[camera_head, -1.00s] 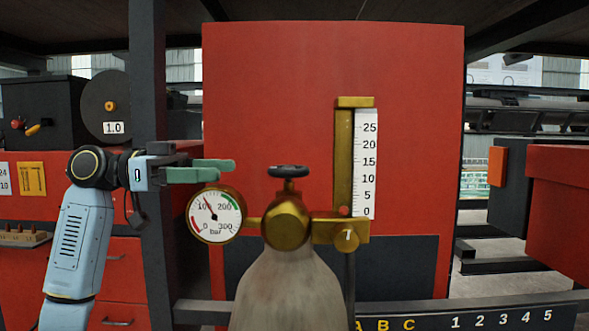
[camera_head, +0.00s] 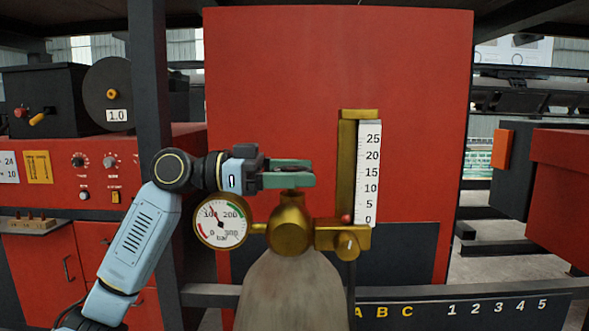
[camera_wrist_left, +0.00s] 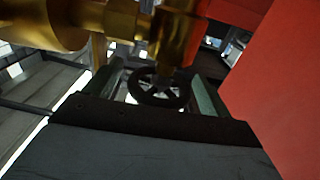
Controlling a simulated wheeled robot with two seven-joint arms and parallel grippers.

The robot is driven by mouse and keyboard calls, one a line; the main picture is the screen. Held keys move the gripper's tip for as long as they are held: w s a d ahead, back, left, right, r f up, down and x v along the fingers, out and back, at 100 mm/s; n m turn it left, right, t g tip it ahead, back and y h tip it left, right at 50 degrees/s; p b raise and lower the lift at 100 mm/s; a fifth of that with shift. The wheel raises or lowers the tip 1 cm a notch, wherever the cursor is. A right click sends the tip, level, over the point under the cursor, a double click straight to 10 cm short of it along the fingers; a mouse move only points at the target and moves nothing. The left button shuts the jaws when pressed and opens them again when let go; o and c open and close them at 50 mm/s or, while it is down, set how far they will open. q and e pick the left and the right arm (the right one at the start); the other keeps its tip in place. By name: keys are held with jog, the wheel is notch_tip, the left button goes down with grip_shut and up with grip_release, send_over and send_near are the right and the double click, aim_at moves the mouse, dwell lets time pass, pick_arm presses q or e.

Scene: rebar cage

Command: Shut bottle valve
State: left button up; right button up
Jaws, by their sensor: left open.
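The grey gas bottle (camera_head: 290,292) stands upright in the middle of the head view, with a brass valve body (camera_head: 291,226) on top. My left gripper (camera_head: 302,174) is at the top of the valve, its green fingers level. In the head view the fingers hide nearly all of the black handwheel. In the left wrist view the handwheel (camera_wrist_left: 158,88) shows between the two open fingers (camera_wrist_left: 158,92), with a gap on each side. My right gripper is not in view.
A round pressure gauge (camera_head: 221,221) sits just left of the valve, below my left gripper. A brass flow meter with a white scale (camera_head: 369,172) rises close to the right. A red panel (camera_head: 280,80) stands behind. A dark post (camera_head: 153,110) is at the left.

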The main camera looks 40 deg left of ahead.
pick_arm(q)
jog(key=c, duration=1)
jog(key=shift+o, duration=0.2)
jog(key=m+g+h, duration=0.2)
jog(key=m+g, duration=0.1)
jog(key=g, duration=0.1)
jog(key=shift+r+h, duration=0.1)
jog(key=shift+h, duration=0.2)
jog(key=m+g+h, duration=0.1)
jog(key=m+g, duration=0.1)
jog(key=g, duration=0.2)
jog(key=m+g+p, duration=0.1)
jog(key=m+g, duration=0.2)
jog(key=g, duration=0.1)
jog(key=shift+s+m+h, duration=0.1)
jog(key=shift+m+h, duration=0.2)
jog(key=shift+h, duration=0.1)
jog(key=m+g, duration=0.2)
jog(key=g, duration=0.1)
jog(key=shift+g, duration=0.3)
jog(key=shift+s+m+g+y+b, duration=0.1)
jog(key=shift+m+g+y+b, duration=0.75)
jog(key=shift+g, duration=0.65)
jog(key=shift+m, duration=0.25)
